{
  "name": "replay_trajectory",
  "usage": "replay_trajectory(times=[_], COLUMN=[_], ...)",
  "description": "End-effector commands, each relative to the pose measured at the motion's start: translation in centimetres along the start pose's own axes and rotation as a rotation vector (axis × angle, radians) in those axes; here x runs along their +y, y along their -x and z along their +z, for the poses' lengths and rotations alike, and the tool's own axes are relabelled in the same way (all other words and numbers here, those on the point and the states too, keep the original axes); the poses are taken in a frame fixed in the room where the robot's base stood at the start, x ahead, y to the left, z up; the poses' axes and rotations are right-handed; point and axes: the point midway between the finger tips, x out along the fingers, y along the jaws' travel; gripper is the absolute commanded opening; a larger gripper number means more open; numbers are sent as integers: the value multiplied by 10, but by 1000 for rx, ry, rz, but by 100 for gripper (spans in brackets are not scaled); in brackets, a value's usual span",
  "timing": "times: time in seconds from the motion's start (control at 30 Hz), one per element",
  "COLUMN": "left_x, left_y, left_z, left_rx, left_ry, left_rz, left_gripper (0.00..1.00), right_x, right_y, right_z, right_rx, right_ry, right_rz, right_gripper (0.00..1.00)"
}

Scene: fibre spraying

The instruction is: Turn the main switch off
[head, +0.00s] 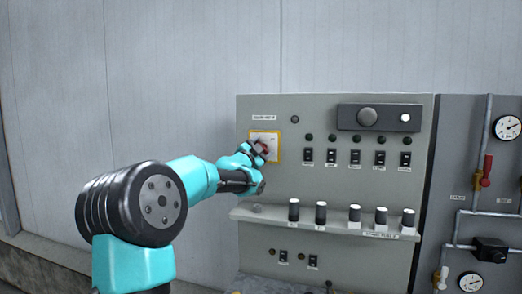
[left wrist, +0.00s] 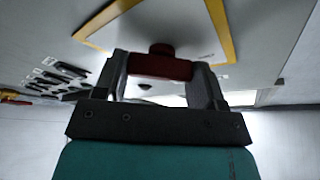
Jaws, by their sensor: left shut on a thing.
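The main switch is a red rotary knob (head: 262,147) on a white plate with a yellow border (head: 278,133), at the upper left of the grey control panel (head: 340,185). In the left wrist view the red knob (left wrist: 160,66) sits between the two fingers. My left gripper (left wrist: 160,75) is shut on the knob, one finger on each side. In the head view my left gripper (head: 259,150) reaches the plate from the left and covers part of the knob. My right gripper is not in view.
Several black rocker switches (head: 356,157) and a dark box with a round knob (head: 367,117) lie to the right. Pipes, gauges (head: 507,127) and a red valve handle (head: 486,170) stand at the far right.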

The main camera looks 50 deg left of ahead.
Motion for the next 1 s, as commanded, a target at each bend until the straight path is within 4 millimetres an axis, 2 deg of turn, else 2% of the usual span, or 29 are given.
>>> replay_trajectory(times=[0.4, 0.43, 0.67, 1.0], left_x=[0, 0, 0, 0], left_y=[0, 0, 0, 3], left_z=[0, 0, 0, 0], left_rx=[0, 0, 0, 0], left_ry=[10, 10, 9, 8], left_rz=[-3, -3, -3, -3], left_gripper=[40, 67, 89, 89], right_x=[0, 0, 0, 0], right_y=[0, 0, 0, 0], right_z=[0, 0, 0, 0], right_rx=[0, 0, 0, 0], right_ry=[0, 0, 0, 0], right_rz=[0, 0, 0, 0], right_gripper=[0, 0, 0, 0])
